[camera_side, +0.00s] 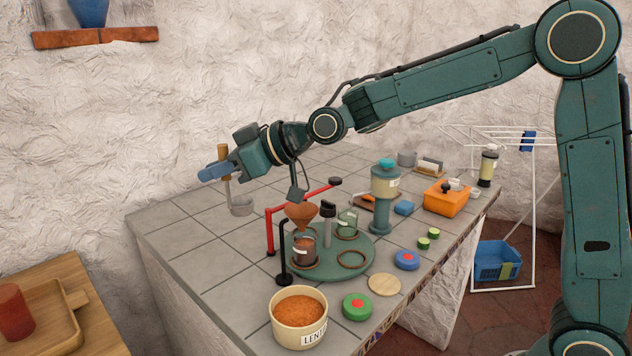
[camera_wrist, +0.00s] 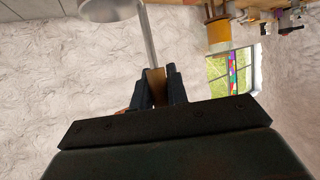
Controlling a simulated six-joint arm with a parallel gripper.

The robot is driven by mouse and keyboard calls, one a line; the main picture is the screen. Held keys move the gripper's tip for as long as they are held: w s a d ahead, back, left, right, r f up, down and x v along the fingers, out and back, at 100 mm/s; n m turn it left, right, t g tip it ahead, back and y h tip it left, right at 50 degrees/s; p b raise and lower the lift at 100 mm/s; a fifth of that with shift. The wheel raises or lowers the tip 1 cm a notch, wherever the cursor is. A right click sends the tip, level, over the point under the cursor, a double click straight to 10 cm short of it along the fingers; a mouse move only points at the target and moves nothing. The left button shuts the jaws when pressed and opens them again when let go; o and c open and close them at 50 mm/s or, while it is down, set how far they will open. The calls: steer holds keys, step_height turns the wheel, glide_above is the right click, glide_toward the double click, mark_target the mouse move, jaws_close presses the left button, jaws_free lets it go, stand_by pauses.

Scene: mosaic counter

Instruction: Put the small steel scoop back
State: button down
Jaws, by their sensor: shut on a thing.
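My gripper (camera_side: 218,170) is shut on the wooden handle of the small steel scoop (camera_side: 241,207). The scoop hangs from it, with its handle top above the fingers and its steel cup below, over the far left part of the counter. In the wrist view, the scoop's cup (camera_wrist: 108,9) is at the top edge, and its steel rod runs down to the handle between the two dark fingers of my gripper (camera_wrist: 158,80). The cup's contents cannot be made out.
A red stand (camera_side: 270,230) is nearest the scoop. The LENTILS tub (camera_side: 299,318) stands at the front. The counter's left part is clear.

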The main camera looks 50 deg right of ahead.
steer(key=shift+s+a, duration=0.15)
step_height(320, 180, down, 16)
stand_by(0.7)
steer(key=shift+f, duration=0.15)
steer(key=shift+f, duration=1.85)
steer(key=shift+f, duration=0.15)
steer(key=c, duration=1.4)
jaws_free()
